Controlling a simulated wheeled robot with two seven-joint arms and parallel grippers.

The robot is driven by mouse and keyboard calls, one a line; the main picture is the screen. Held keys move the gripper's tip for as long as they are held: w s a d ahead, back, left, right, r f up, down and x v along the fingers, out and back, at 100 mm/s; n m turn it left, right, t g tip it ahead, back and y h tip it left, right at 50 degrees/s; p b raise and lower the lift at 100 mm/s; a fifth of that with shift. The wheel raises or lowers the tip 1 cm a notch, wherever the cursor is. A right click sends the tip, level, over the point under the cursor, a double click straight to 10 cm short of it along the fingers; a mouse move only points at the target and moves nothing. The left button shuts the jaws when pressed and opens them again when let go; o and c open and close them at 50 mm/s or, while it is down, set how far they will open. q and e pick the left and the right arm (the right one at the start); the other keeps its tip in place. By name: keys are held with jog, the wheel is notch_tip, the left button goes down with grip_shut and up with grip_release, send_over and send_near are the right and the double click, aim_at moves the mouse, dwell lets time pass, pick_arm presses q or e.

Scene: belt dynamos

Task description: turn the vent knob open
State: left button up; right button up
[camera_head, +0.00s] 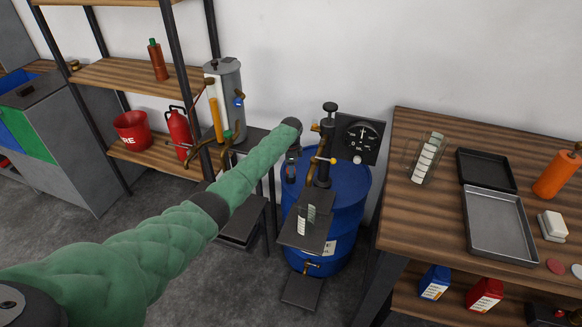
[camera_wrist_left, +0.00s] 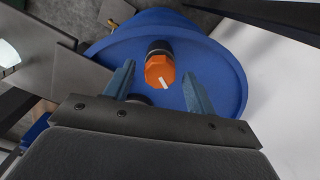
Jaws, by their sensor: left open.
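The vent knob (camera_wrist_left: 159,71) is orange with a white mark on its face and a dark collar. It stands on the lid of the blue drum (camera_wrist_left: 226,62), and the drum also shows in the head view (camera_head: 351,205). My left gripper (camera_wrist_left: 159,86) is open, with its two blue fingers on either side of the knob in the wrist view. I see no clear contact, and cannot tell how deep the fingers reach. In the head view my left gripper (camera_head: 290,172) is over the drum's left side, and I cannot make out the knob there. My right gripper is not in view.
A hand pump (camera_head: 326,150) with a brass spout rises from the drum, close right of my gripper. A gauge panel (camera_head: 361,138) is behind it. A grey cylinder (camera_head: 223,85) stands left of my arm. A wooden table (camera_head: 420,215) with trays is at right.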

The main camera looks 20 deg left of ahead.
pick_arm(q)
jog(key=shift+r, duration=0.6)
notch_tip(320, 180, up, 5)
jog(key=shift+b, duration=0.7)
jog(key=shift+r, duration=0.75)
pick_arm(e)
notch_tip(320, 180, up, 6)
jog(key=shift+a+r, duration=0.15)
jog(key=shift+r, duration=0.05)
